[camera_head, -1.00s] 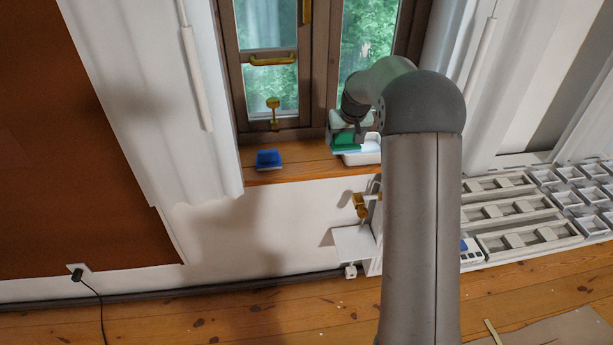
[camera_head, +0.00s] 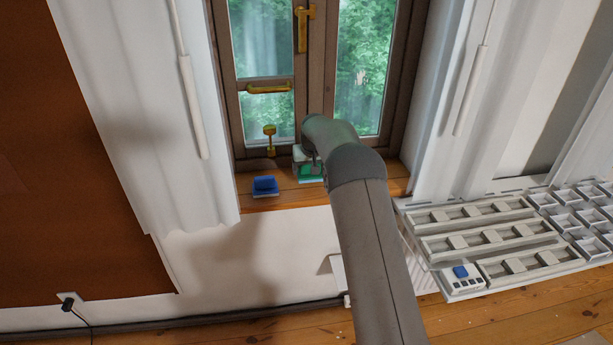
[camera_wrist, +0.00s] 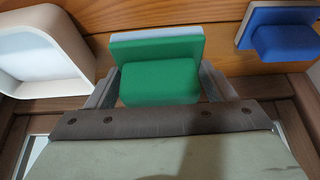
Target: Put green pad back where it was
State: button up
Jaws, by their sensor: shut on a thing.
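The green pad (camera_wrist: 160,80) has a pale backing plate. It sits between the two fingers of my gripper (camera_wrist: 158,88), which is shut on it. In the head view the green pad (camera_head: 308,171) is over the wooden window sill (camera_head: 285,199), to the right of the blue pad (camera_head: 264,185) and apart from it. My arm partly covers the pad and gripper there. I cannot tell whether the pad touches the sill. The blue pad also shows at the right of the wrist view (camera_wrist: 285,38).
The window with brass handles (camera_head: 268,88) stands behind the sill. Curtains hang on both sides. Grey organiser trays (camera_head: 490,235) lie lower right.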

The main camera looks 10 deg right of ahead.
aim_at(307, 176)
jog(key=shift+w+a+f, duration=0.15)
jog(key=shift+a+f, duration=0.2)
jog(key=shift+f, duration=0.1)
jog(key=shift+w+a+f, duration=0.15)
jog(key=shift+f, duration=1.75)
jog(key=o, duration=1.1)
jog(key=shift+r, duration=0.3)
jog(key=v, duration=1.1)
jog(key=shift+s+r+b, duration=0.25)
jog(key=shift+r+b, duration=0.1)
jog(key=shift+b, duration=0.05)
